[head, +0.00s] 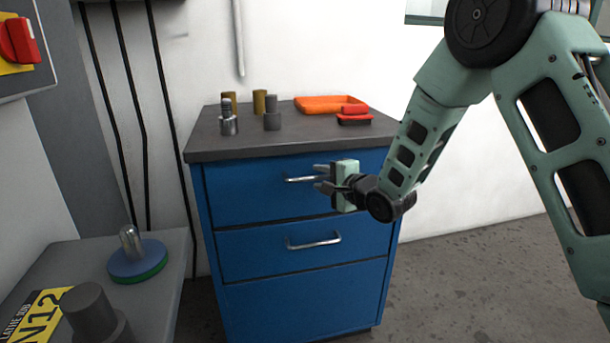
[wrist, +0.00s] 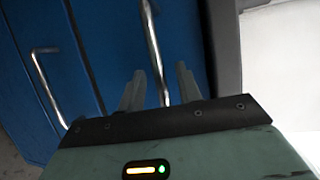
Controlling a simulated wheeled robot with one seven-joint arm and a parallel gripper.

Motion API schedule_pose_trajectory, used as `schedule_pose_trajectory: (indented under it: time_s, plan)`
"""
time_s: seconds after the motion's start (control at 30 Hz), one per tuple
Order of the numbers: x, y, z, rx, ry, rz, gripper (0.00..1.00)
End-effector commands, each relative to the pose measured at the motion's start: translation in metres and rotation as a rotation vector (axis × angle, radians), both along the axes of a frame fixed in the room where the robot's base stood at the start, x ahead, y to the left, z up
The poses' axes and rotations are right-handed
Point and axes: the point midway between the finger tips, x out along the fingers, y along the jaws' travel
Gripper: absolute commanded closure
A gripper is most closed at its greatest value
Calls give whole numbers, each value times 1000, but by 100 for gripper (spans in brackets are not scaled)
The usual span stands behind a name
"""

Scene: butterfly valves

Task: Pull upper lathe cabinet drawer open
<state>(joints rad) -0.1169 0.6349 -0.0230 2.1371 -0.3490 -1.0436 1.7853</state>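The blue lathe cabinet (head: 303,300) has an upper drawer (head: 240,197) that looks shut, with a silver bar handle (head: 298,180). The right part of this handle is hidden by my gripper (head: 320,178) in the head view. My gripper is open in front of the upper drawer. In the wrist view, the upper handle (wrist: 154,45) runs into the gap between the two fingers of my gripper (wrist: 160,84). The fingers stand apart on either side of it with visible gaps. I cannot tell how deep the bar sits between them.
The lower drawer has its own handle (head: 313,243), also in the wrist view (wrist: 45,85). The dark cabinet top (head: 255,146) holds metal parts, an orange tray (head: 322,104) and a red-black box (head: 354,116). A grey table (head: 155,265) stands at left. Floor is clear at right.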

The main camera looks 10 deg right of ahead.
Motion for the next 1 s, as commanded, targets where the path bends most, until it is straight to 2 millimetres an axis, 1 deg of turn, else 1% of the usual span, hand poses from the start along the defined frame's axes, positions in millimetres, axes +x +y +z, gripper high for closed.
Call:
schedule_pose_trajectory:
  time_s: [0.43, 0.47, 0.5, 0.57, 0.6, 1.0]
  plan:
    - [-1, -3, -2, 1, 0, -1, 66]
    - [-1, -3, -2, 1, 0, -1, 68]
    - [-1, -3, -2, 1, 0, -1, 80]
    - [-1, -3, -2, 1, 0, -1, 96]
    - [-1, -3, -2, 1, 0, -1, 100]
    - [1, -4, -1, 0, 1, -2, 100]
